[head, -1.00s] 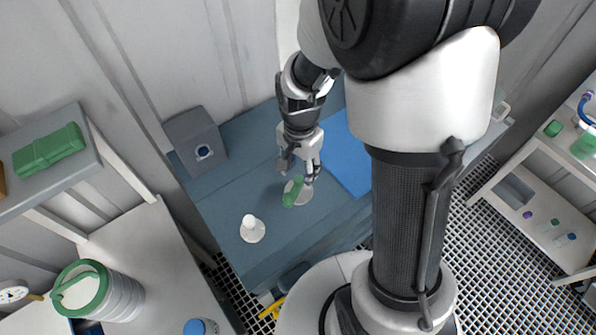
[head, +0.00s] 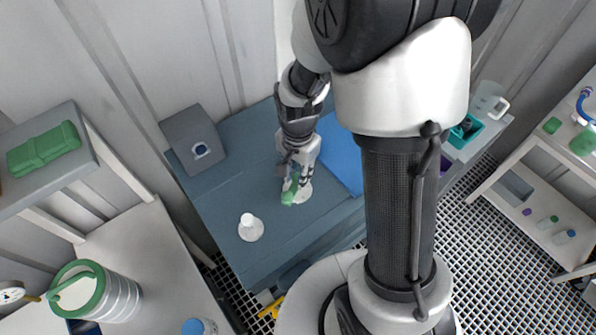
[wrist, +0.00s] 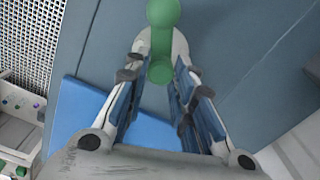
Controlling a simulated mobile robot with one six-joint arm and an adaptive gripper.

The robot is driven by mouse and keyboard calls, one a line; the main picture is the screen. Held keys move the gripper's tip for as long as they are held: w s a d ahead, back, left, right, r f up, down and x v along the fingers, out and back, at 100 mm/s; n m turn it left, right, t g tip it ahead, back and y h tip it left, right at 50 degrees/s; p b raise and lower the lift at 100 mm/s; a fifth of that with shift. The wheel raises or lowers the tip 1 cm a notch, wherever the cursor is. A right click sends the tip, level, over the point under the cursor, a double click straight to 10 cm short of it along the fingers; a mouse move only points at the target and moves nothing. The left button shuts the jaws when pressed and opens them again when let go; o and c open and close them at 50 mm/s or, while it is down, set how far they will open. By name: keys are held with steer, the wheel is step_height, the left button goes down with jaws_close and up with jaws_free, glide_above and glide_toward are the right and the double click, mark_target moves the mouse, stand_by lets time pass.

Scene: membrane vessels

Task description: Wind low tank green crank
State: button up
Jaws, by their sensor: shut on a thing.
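The green crank (head: 288,197) sits on a pale round base (head: 305,193) on the dark blue bench. It also shows in the wrist view (wrist: 162,14), with an arm and a round end between my fingers. My gripper (head: 293,182) reaches down to it from above and behind. In the wrist view my gripper (wrist: 160,72) has its two fingers on either side of the crank's near end, shut on it. The fingers and wrist hide part of the base in the head view.
A white knob on a round disc (head: 250,228) stands left of the crank. A grey box with a dial (head: 194,140) is at the back left. A blue mat (head: 340,160) lies right of the gripper. A green-rimmed pail (head: 118,296) stands front left.

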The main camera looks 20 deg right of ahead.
jaws_close()
steer(key=m, duration=0.5)
steer(key=shift+s+m, duration=0.1)
steer(key=shift+m, duration=0.2)
steer(key=o, duration=0.7)
jaws_free()
step_height(320, 180, up, 12)
